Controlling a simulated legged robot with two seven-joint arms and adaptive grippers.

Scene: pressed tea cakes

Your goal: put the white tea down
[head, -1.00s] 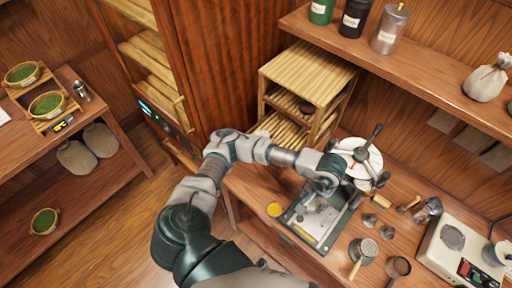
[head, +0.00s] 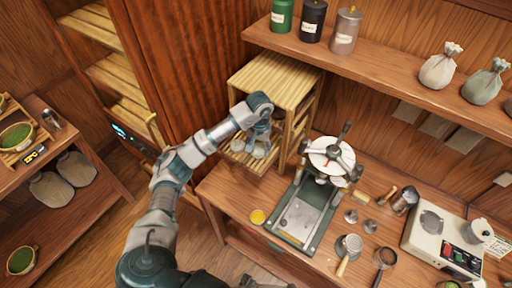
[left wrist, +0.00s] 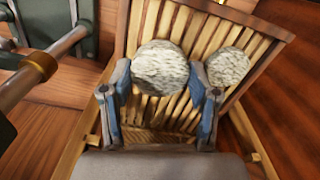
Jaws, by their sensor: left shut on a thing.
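A pale, speckled round tea cake (left wrist: 160,68), the white tea, sits between the fingers of my left gripper (left wrist: 160,80) in the left wrist view. The gripper is shut on it, just over the slats of a bamboo rack shelf (left wrist: 150,20). Whether the cake touches the slats I cannot tell. A second pale cake (left wrist: 229,67) lies on the shelf to its right, apart from it. In the head view my left gripper (head: 258,142) is at the front of the bamboo rack (head: 278,78), below its top. My right gripper is not in view.
The press (head: 332,158) and its metal tray (head: 300,218) stand right of the rack. Small tools and a white scale (head: 432,225) lie farther right. A wall shelf with canisters (head: 312,20) hangs above. A tall cabinet (head: 185,60) stands left of the rack.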

